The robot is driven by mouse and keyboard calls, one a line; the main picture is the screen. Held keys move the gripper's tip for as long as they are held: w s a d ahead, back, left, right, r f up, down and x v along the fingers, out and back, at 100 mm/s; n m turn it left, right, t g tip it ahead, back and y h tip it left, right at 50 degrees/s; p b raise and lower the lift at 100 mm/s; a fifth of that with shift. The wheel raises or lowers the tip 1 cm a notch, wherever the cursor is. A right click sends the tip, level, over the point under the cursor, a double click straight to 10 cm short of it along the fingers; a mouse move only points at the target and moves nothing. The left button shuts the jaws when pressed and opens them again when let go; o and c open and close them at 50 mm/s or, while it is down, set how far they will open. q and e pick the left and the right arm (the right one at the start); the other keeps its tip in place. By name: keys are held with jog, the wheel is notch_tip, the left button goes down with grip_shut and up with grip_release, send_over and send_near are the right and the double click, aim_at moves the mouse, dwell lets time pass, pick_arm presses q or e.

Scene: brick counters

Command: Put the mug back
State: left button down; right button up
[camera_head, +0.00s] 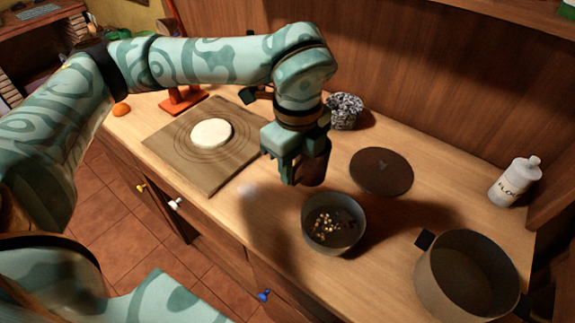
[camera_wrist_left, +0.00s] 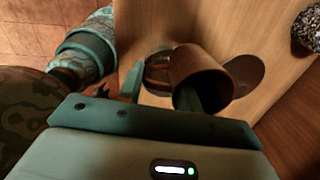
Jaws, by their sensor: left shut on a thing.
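The brown mug (camera_head: 314,165) is held above the counter, left of the dark round disc and behind the bowl of yellow bits. My left gripper (camera_head: 287,168) is shut on it. In the left wrist view the mug (camera_wrist_left: 203,72) is tilted, its dark opening facing the camera. One finger of my left gripper (camera_wrist_left: 160,90) reaches into the opening; the other shows to the left of the mug. The gripper hides part of the mug in the head view, and no handle can be made out. My right gripper is not seen.
The grey bowl (camera_head: 333,243) holds yellow bits. The dark round disc (camera_head: 381,171) lies behind it. A large pot (camera_head: 432,285) stands front right, a white bottle (camera_head: 515,182) back right, a speckled pot (camera_head: 344,112) at the back. Dough (camera_head: 211,133) lies on a wooden board (camera_head: 199,171).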

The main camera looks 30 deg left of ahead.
pick_arm(q)
jog(key=w+a+f+b, duration=0.1)
jog(key=w+a+f, duration=0.1)
jog(key=f, duration=0.2)
jog(key=w+a+f+b, duration=0.1)
jog(key=w+a+f, duration=0.2)
jog(key=f, duration=0.1)
jog(key=w+a+f+b, duration=0.1)
jog(key=w+a+f, duration=0.2)
jog(key=f, duration=0.1)
jog(key=shift+w+a+f+b, duration=0.2)
jog(key=shift+w+b, duration=0.05)
jog(key=shift+b, duration=0.05)
jog(key=shift+r, duration=0.15)
jog(key=c, duration=0.9)
grip_release()
jog(key=shift+c, duration=0.2)
notch_tip(320, 180, up, 12)
jog(key=p, duration=0.3)
jog(key=shift+s, duration=0.15)
